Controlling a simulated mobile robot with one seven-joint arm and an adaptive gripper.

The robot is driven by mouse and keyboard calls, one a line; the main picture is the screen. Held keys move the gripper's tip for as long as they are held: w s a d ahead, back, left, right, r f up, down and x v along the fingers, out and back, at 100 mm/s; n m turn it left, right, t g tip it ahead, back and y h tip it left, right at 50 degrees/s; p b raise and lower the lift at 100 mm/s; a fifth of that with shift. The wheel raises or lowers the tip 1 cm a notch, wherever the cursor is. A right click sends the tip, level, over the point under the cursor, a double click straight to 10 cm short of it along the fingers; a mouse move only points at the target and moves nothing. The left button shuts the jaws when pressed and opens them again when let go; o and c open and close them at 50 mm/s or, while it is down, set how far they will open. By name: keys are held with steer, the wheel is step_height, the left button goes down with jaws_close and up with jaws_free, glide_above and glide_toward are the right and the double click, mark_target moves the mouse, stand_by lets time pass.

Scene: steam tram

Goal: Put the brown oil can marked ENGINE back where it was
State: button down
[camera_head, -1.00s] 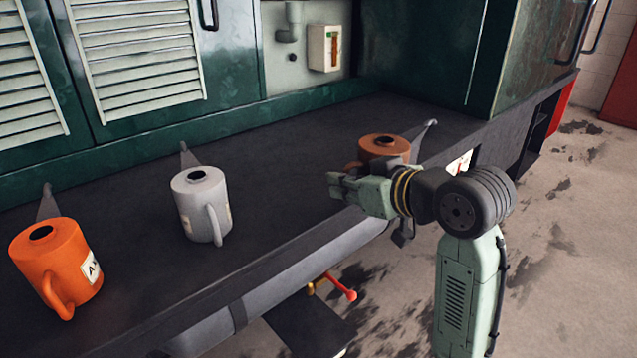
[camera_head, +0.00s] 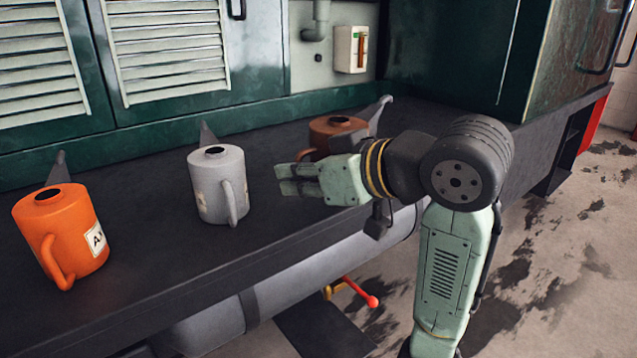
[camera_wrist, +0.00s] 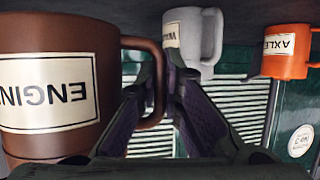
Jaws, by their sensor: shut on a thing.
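The brown oil can (camera_head: 332,127) is at the right part of the dark running board, right of the grey can; its lower part is hidden behind my arm. In the wrist view the brown can (camera_wrist: 120,118) fills the left side, its white ENGINE label upside down. My gripper (camera_head: 281,180) has its fingers on the can's handle; in the wrist view the fingers (camera_wrist: 160,72) close on the handle from both sides. The can looks nearly upright, spout pointing up right. I cannot tell whether its base touches the board.
A grey can (camera_head: 214,190) stands left of my gripper, and an orange AXLE can (camera_head: 60,240) stands farther left. The dark running board (camera_head: 150,170) has bare room between them. Green louvred doors (camera_head: 168,50) rise behind. A red-tipped lever (camera_head: 371,300) sticks out below the edge.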

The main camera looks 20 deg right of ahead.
steer(key=w+p, duration=0.1)
steer(key=w, duration=0.4)
steer(key=w+d, duration=0.1)
steer(key=w, duration=0.4)
steer(key=w+d+f+p, duration=0.1)
steer(key=w, duration=0.4)
steer(key=shift+w+f+p, duration=0.1)
steer(key=shift+w+p, duration=0.15)
steer(key=shift+p, duration=0.05)
steer(key=shift+w+d+f, duration=0.1)
steer(key=shift+f, duration=1.7)
steer(key=shift+f, duration=0.2)
steer(key=c, duration=1.7)
jaws_free()
steer(key=shift+r, duration=0.15)
steer(key=b+v, duration=0.1)
steer(key=v, duration=1.1)
